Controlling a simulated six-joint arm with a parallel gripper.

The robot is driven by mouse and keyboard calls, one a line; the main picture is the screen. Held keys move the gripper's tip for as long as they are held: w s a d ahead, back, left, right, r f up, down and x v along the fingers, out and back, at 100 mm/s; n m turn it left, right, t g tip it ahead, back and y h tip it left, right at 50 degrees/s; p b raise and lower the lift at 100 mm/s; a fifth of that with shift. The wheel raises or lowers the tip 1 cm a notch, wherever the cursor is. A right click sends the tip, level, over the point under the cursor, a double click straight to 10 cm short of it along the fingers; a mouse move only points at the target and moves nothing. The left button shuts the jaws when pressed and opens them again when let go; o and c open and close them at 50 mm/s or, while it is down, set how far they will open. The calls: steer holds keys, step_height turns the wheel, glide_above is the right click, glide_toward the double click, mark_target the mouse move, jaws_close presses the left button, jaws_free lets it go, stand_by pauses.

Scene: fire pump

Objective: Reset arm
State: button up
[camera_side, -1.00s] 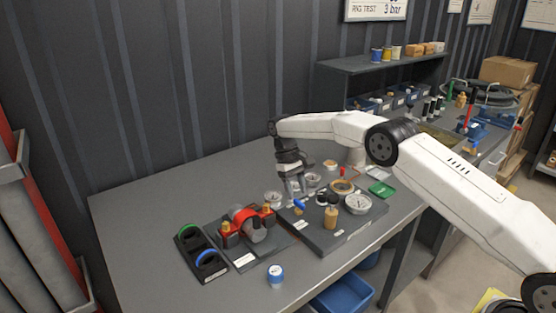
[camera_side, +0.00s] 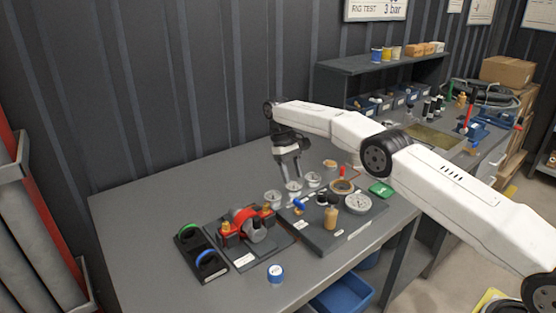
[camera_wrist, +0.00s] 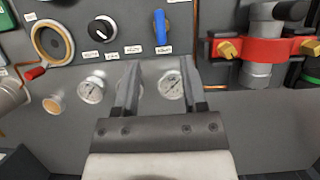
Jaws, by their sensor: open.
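A blue lever (camera_wrist: 161,27) and a black knob (camera_wrist: 101,29) are on the panel beyond the fingers.
A red clamp with brass lugs (camera_side: 244,217) sits on a grey pipe left of the panel. A black stand holds green and blue rings (camera_side: 206,257). A blue roll (camera_side: 275,274) lies near the front edge. The table's left part (camera_side: 140,210) is clear.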

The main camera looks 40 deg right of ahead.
steer(key=shift+r, duration=0.15)
steer(key=s+a+t, duration=0.2)
steer(key=s+t, duration=0.5)
steer(key=s, duration=2.3)
steer(key=shift+s+a, duration=0.25)
steer(key=shift+s, duration=0.15)
stand_by(2.5)
